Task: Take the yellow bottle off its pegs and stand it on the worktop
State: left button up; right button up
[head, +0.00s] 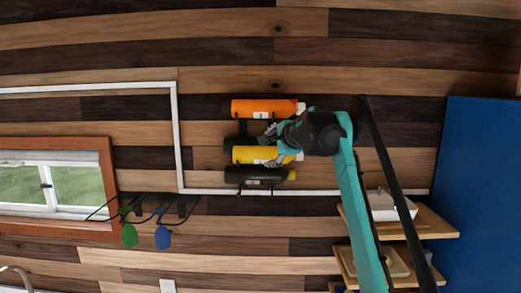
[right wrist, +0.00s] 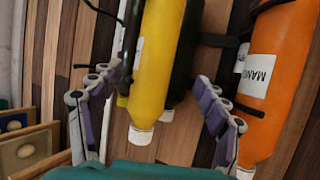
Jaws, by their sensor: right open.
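The yellow bottle (head: 246,154) lies sideways on the wall rack, between a dark green bottle (head: 238,141) above it and a black bottle (head: 250,174) below. My right gripper (head: 272,147) is at its right part, in front of the wall. In the right wrist view the yellow bottle (right wrist: 158,60), with its white cap, lies between the spread fingers of my right gripper (right wrist: 158,76). The fingers stand apart and do not appear closed on it. The pegs under it are mostly hidden. My left gripper and the worktop are not in view.
An orange bottle (head: 262,107) lies at the top of the rack, close to one finger in the wrist view. Wooden shelves (head: 430,222) with a white box stand at lower right, beside a blue panel (head: 480,190). Green (head: 129,235) and blue (head: 163,237) utensils hang at left.

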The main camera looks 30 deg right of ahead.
aim_at(264, 152)
jog(key=shift+w+f, duration=0.25)
jog(key=shift+w, duration=0.2)
jog(key=x, duration=0.2)
jog(key=p+x, duration=0.1)
jog(key=x, duration=0.2)
jog(key=shift+f+p, duration=0.3)
jog(key=shift+f, duration=0.05)
jog(key=shift+s+a, duration=0.1)
jog(key=shift+a, duration=0.05)
jog(key=shift+r, duration=0.1)
jog(key=c, duration=1.7)
jog(key=shift+r, duration=0.1)
